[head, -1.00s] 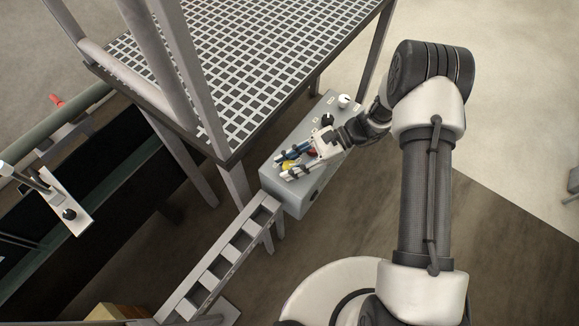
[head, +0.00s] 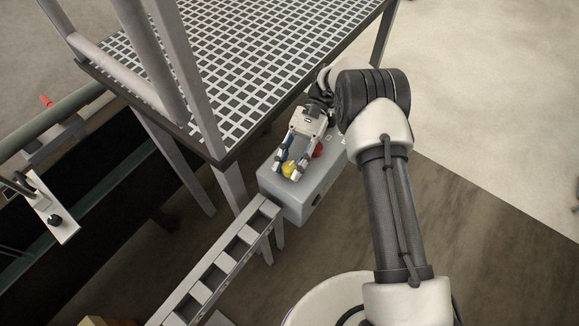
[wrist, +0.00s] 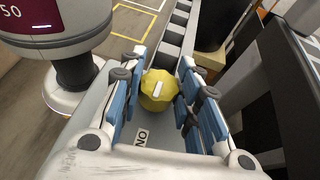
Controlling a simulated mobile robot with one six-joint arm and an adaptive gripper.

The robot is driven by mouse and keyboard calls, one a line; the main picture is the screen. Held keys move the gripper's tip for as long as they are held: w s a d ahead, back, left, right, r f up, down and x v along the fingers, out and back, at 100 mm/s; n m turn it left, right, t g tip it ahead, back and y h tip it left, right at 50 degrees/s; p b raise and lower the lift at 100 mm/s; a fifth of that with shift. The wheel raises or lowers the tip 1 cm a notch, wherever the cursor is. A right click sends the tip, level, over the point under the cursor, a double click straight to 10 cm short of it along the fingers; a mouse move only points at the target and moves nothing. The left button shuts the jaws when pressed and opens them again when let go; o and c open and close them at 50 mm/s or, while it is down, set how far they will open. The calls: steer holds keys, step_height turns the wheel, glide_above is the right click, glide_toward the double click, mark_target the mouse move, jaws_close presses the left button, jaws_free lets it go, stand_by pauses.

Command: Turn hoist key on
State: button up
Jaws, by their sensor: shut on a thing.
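The yellow key knob (wrist: 158,92) with a white pointer mark sits on the grey control box (head: 318,183). A white label (wrist: 140,137), apparently reading ON upside down, lies just below the knob in the wrist view. In that view the white mark runs nearly straight up and down. My gripper (wrist: 160,88) has its blue pads on either side of the knob and is shut on it. In the head view my gripper (head: 286,164) reaches down over the box from above, and the knob (head: 290,169) shows between its fingertips.
A red button (head: 318,151) is on the box beside my gripper. A grated platform (head: 250,60) with posts stands close behind the box. A grey ladder-like rail (head: 222,262) runs to the lower left. Open floor (head: 480,110) lies to the right.

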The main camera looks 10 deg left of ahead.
steer(key=shift+n+h, duration=0.3)
steer(key=o, duration=1.1)
steer(key=shift+c, duration=0.2)
